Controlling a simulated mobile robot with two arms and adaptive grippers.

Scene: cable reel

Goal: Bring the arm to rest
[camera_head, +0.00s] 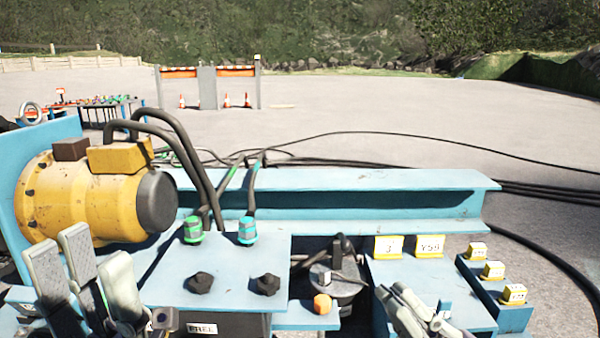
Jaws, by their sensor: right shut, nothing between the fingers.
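My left gripper (84,258) is at the lower left, in front of the yellow motor (85,195). Its grey fingers point up and stand apart, with nothing seen between them. My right gripper (401,306) is at the bottom, right of centre, in front of the blue panel with the yellow labels. Its fingers are together and empty. Most of both arms is outside the picture.
The blue cable reel frame (330,180) fills the foreground. Two black bolts (201,283) and teal-green cable fittings (193,230) sit between my grippers. Yellow label blocks (429,246) stand near the right one. Black cables run right. Open gravel lies behind.

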